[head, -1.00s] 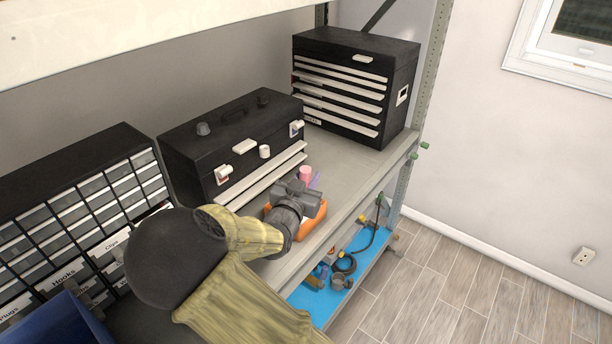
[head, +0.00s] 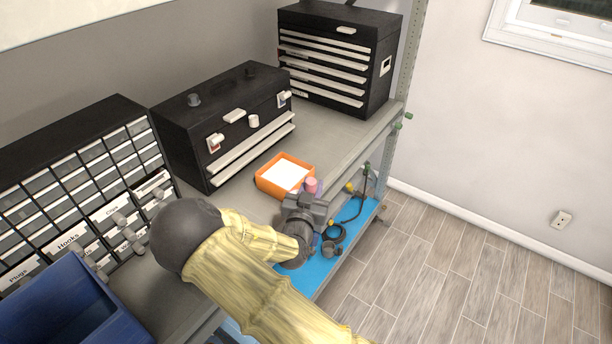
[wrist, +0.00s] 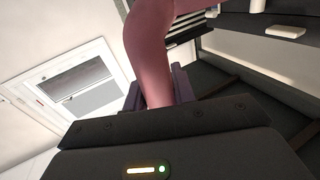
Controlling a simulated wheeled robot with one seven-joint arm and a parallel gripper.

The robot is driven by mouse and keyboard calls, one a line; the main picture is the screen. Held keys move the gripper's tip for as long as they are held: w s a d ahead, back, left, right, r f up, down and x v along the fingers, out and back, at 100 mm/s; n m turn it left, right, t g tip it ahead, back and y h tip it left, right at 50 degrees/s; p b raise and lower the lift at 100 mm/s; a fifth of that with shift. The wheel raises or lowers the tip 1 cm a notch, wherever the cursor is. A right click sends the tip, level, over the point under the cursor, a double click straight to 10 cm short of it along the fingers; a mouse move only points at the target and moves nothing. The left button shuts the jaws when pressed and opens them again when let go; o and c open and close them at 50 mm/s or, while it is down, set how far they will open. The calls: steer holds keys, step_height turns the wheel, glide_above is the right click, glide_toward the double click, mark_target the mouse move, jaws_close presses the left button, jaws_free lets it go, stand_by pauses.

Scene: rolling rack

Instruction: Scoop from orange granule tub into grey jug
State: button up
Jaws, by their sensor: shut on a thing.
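The orange tub (head: 268,187) stands on the grey upper shelf in the head view, with white contents (head: 286,175) inside. My gripper (head: 312,192) is just right of and in front of the tub, near the shelf's front edge. Its purple fingers are shut on a pink scoop (head: 311,184). In the wrist view the pink scoop (wrist: 157,50) rises between the fingers; its far end is out of frame, so I cannot tell whether it holds granules. A small grey vessel, likely the grey jug (head: 328,249), stands on the blue lower shelf, partly hidden behind my gripper.
A black toolbox (head: 188,122) stands behind the tub, and a black drawer chest (head: 335,55) farther back. A small-parts cabinet (head: 75,190) and blue bin (head: 60,310) are at left. A dark coiled hose (head: 338,232) lies near the jug. The floor at right is clear.

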steer(key=s+d+f+n+y+b, duration=0.1)
steer(key=s+d+f, duration=0.2)
steer(key=f, duration=0.5)
steer(key=s+d+f+n+y+b, duration=0.1)
steer(key=s+d+f+y+b, duration=0.1)
steer(key=f, duration=0.7)
steer(key=s+d+f+n+y+b, duration=0.1)
steer(key=s+d+f+y, duration=0.1)
steer(key=s+d+f, duration=0.3)
step_height(320, 180, down, 4)
steer(key=shift+d+t, duration=0.3)
steer(key=shift+d, duration=0.05)
steer(key=shift+s, duration=0.1)
